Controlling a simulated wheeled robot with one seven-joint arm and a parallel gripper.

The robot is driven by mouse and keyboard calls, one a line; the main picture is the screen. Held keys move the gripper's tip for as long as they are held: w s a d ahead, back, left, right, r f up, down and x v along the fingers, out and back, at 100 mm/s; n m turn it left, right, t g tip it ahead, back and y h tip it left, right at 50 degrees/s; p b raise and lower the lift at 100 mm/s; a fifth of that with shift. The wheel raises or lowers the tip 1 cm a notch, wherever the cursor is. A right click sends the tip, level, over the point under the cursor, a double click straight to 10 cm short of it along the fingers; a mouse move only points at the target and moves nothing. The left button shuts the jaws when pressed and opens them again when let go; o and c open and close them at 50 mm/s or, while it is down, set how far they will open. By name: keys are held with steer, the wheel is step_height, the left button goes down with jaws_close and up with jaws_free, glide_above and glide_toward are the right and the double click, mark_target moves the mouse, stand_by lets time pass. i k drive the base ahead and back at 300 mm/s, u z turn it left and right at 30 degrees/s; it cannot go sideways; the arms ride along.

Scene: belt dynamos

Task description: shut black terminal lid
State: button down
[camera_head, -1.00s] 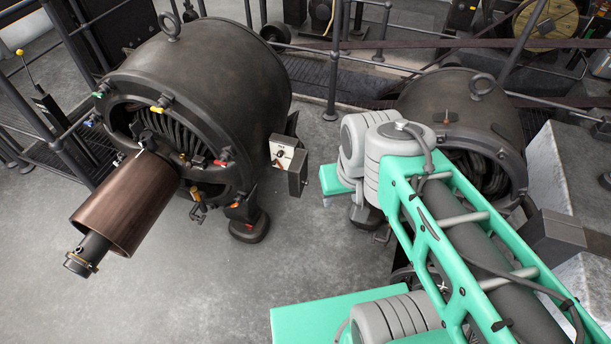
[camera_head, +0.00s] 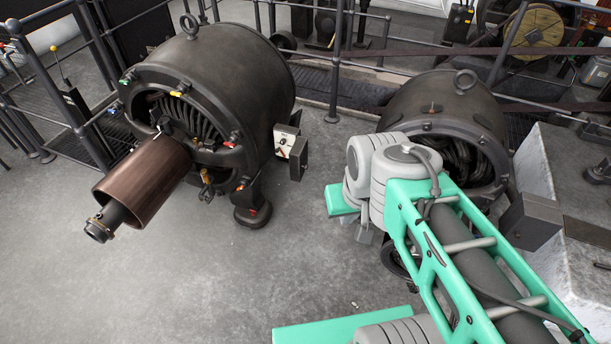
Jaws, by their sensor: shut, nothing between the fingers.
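A small terminal box with a pale face and a dark knob (camera_head: 284,143) sits on the right side of the large black dynamo (camera_head: 235,75). A dark plate or lid (camera_head: 299,159) stands out at its right edge, apart from the pale face, which is uncovered. I cannot tell its exact hinge angle. My green and grey arm reaches in from the lower right, and its grey wrist joints are to the right of the box with floor between. My gripper is not visible; the arm hides that end.
A copper-brown cylinder (camera_head: 145,183) juts from the large dynamo's front. A second dynamo (camera_head: 425,103) stands behind my arm, with a dark box (camera_head: 530,222) and pale concrete block (camera_head: 575,170) at the right. Railings (camera_head: 335,70) run behind. The grey floor (camera_head: 230,275) is clear in front.

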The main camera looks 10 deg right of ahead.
mark_target(298, 155)
steer(key=u, duration=0.8)
steer(key=i, duration=1.15)
steer(key=z, duration=0.05)
